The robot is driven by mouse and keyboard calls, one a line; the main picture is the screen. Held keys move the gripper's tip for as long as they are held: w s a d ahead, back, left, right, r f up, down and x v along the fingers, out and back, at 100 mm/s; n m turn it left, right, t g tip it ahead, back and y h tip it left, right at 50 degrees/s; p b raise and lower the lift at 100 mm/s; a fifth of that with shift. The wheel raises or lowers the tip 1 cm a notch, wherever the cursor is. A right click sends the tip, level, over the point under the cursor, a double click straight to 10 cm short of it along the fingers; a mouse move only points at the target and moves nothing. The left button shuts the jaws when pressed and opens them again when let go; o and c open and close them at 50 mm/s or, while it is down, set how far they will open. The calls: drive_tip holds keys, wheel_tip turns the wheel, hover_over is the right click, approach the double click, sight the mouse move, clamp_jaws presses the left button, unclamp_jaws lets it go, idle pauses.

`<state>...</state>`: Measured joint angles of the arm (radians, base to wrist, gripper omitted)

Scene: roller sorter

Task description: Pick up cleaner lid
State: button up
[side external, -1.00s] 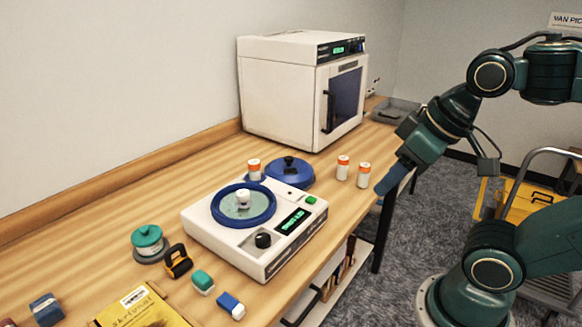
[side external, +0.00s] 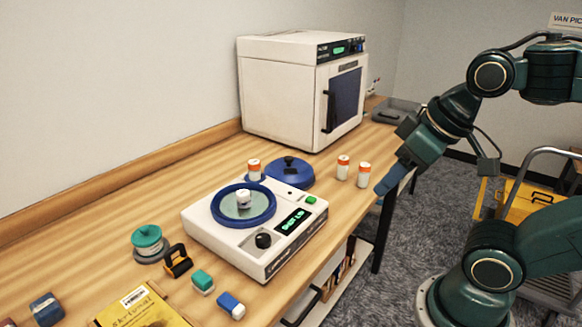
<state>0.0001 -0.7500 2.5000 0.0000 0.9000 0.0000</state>
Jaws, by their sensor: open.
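The cleaner (side external: 252,243) is a white box on the wooden bench, with a blue ring-shaped bowl on top, a black knob, a green button and a lit green display. A small white piece (side external: 243,198) stands in the middle of its bowl. A round blue lid with a black knob (side external: 289,172) lies on the bench just behind the cleaner. My gripper (side external: 384,187) is open and empty near the bench's right edge, to the right of the lid and apart from it. Its fingers are small and hard to make out here.
White bottles with orange bands stand beside the lid, one at its left (side external: 254,169) and two between it and my gripper (side external: 343,167). A white oven-like machine (side external: 303,92) stands behind. A green-topped jar (side external: 147,243), small blocks and a yellow book (side external: 142,309) lie at front left.

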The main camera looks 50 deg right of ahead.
drive_tip(key=w+d+r, duration=0.2)
drive_tip(key=w+d, duration=0.2)
drive_tip(key=w, duration=0.5)
drive_tip(key=w+d+r, duration=0.1)
drive_tip(key=w+d, duration=0.2)
drive_tip(key=w, duration=0.7)
drive_tip(key=w+d+f, duration=0.5)
drive_tip(key=w+d, duration=0.2)
drive_tip(key=d, duration=0.1)
drive_tip(key=w+d+f+g, duration=0.1)
drive_tip(key=w+d+f, duration=0.4)
drive_tip(key=w+d, duration=0.2)
drive_tip(key=shift+w+d+f, duration=0.2)
drive_tip(key=shift+w+d, duration=0.05)
drive_tip(key=shift+d, duration=0.7)
hover_over(291, 159)
drive_tip(key=s, duration=0.2)
drive_tip(key=shift+w+d+f, duration=0.1)
drive_tip(key=shift+f, duration=3.85)
